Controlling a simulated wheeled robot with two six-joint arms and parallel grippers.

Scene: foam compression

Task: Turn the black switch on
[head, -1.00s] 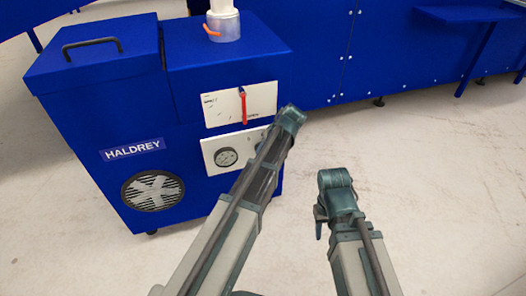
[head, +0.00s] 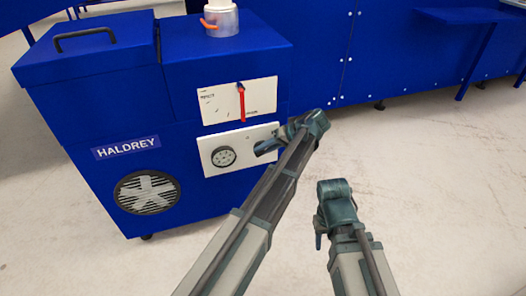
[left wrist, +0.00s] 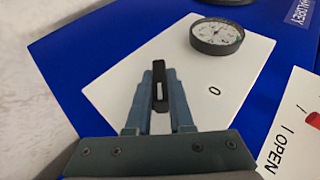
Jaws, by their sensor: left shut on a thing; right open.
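The black switch (left wrist: 159,90) sits on a white panel beside a round gauge (left wrist: 217,36). In the left wrist view it stands between my left gripper's fingertips, its long side running up and down the picture. A "0" mark is printed to its right. My left gripper (left wrist: 160,91) is shut on the switch.
The blue HALDREY machine (head: 95,115) has an upper white panel with a red lever (head: 242,104) above my left gripper. The pale floor (head: 430,190) on the right is free.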

